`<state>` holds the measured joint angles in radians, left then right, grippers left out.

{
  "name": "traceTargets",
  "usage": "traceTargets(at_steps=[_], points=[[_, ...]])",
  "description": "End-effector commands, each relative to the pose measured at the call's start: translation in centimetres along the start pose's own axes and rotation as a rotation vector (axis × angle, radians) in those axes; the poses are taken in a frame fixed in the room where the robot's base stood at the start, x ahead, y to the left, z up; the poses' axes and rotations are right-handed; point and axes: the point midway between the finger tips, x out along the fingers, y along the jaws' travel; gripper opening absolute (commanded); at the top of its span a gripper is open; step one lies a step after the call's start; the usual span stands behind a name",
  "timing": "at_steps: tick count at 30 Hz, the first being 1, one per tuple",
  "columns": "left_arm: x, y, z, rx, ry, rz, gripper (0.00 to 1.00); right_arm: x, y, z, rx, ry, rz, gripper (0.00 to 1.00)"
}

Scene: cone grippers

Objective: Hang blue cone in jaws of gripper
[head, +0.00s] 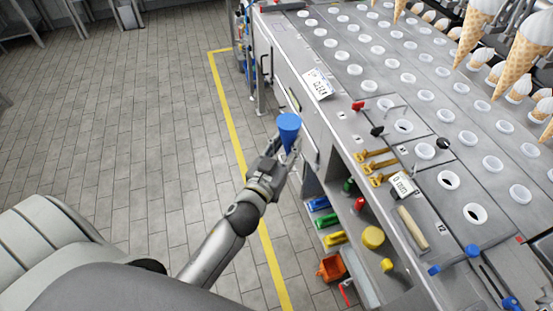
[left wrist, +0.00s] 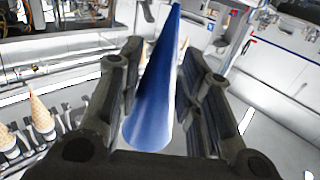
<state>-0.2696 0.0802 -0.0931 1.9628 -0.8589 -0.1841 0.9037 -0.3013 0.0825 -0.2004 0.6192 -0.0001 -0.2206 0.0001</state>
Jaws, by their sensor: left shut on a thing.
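The blue cone (head: 288,123) is held in my left gripper (head: 284,157), wide end up, in front of the machine's side. In the left wrist view the blue cone (left wrist: 155,95) lies between the two dark fingers of the left gripper (left wrist: 165,85), its narrow end pointing away. The left gripper is shut on it. The machine's own jaws for cones cannot be made out clearly. My right gripper is not in the head view.
The long machine (head: 345,110) has rows of round white-rimmed holes. Colored tools (head: 335,238) lie on a lower shelf. The tiled floor (head: 120,110) at left is largely clear, with a yellow line (head: 240,140).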

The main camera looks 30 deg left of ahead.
Motion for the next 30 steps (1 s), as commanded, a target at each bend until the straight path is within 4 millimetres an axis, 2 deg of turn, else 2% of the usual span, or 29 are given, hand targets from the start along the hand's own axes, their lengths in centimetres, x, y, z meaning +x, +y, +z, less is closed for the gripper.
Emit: traceTargets(at_steps=[1, 6, 17, 23, 30], points=[[1.1, 0.1, -0.4, 0.001, 0.005, 0.013, 0.16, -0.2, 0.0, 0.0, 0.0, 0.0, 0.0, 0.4], [3.8, 0.7, -1.1, 0.005, 0.005, 0.064, 0.16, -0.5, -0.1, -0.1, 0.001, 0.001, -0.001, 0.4], [8.7, 2.7, -4.1, 0.009, 0.004, 0.203, 0.16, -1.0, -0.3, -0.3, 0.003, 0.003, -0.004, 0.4], [10.9, 4.1, -6.6, 0.008, 0.004, 0.292, 0.16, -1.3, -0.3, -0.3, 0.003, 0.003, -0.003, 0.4], [13.1, 6.0, -10.4, 0.008, 0.004, 0.409, 0.16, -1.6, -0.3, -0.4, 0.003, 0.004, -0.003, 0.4]])
